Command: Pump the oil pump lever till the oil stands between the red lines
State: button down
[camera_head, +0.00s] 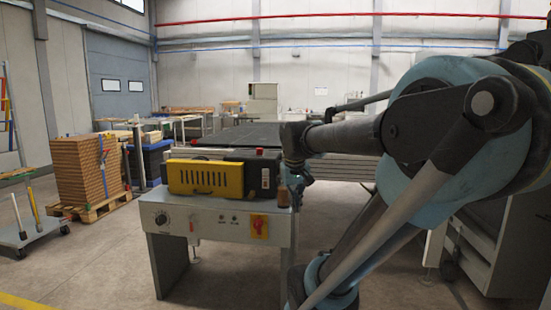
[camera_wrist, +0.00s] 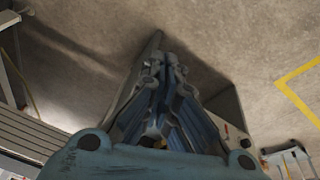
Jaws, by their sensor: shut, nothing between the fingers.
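The roller coater (camera_head: 218,207) stands left of my arm in the head view, with a yellow slotted cover (camera_head: 205,177) on top. A small brown container (camera_head: 283,196), perhaps the oil reservoir, sits at its right front edge. Its oil level and red lines are too small to make out. I cannot pick out the pump lever for certain. My gripper (camera_wrist: 165,65) points away from the wrist camera, with its fingers together and nothing seen between them. In the head view my wrist is beside the machine's right end, close to the brown container; whether anything touches is unclear.
The machine's front panel carries a black dial and a red-and-yellow switch (camera_head: 259,226). A pallet of stacked brown boards (camera_head: 85,172) and a grey cart (camera_head: 38,232) stand at the left. The floor before the machine is clear. A yellow floor line (camera_wrist: 290,88) shows in the wrist view.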

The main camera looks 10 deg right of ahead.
jog(key=w+a+r, duration=0.1)
jog(key=w+r, duration=0.5)
jog(key=w, duration=0.5)
jog(key=w+a+r+t+h, duration=0.1)
jog(key=w+a+r, duration=0.1)
jog(key=w+r, duration=0.5)
jog(key=w+a+r+n+h, duration=0.1)
jog(key=w+r, duration=0.6)
jog(key=w, duration=0.9)
jog(key=shift+w+a+t, duration=0.15)
jog(key=shift+w+t, duration=0.05)
jog(key=shift+t, duration=0.2)
jog(key=shift+f, duration=0.1)
jog(key=d+f, duration=0.3)
jog(key=f, duration=0.8)
jog(key=shift+w+d, duration=0.2)
jog(key=shift+w, duration=0.05)
jog(key=shift+f, duration=0.1)
